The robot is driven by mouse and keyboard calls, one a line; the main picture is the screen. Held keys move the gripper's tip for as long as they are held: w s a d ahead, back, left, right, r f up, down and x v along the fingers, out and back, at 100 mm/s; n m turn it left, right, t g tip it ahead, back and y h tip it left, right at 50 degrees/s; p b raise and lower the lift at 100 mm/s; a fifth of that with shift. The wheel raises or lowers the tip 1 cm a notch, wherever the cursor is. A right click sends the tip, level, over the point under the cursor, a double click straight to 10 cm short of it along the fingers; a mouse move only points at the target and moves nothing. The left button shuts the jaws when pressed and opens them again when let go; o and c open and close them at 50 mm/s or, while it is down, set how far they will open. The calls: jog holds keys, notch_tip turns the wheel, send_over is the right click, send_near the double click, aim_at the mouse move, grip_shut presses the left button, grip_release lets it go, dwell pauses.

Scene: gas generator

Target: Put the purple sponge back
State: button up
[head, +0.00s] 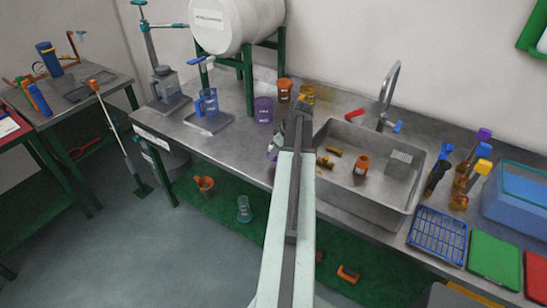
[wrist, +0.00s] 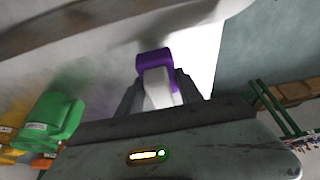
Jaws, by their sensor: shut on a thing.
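My gripper (wrist: 158,92) is shut on a purple thing with a pale lower part, which I take for the purple sponge (wrist: 153,57). It shows between the two dark fingers in the wrist view. In the head view my gripper (head: 276,143) is over the counter's front edge, left of the sink, mostly hidden by my arm. A small bit of purple (head: 271,153) shows beside it.
A purple beaker (head: 263,110) and an orange beaker (head: 285,90) stand behind my gripper. The sink (head: 385,190) holds orange things. A red sponge (head: 355,115) and a blue one (head: 397,127) lie at its back edge. Purple-, blue- and yellow-topped tools (head: 483,134) stand to its right.

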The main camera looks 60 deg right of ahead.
aim_at(276, 158)
jog(key=shift+d, duration=0.2)
jog(key=f+b, duration=0.4)
jog(key=shift+d, duration=0.3)
jog(key=shift+w+a+r, duration=0.2)
jog(key=shift+w, duration=0.05)
jog(key=shift+f, duration=0.15)
jog(key=o, duration=1.2)
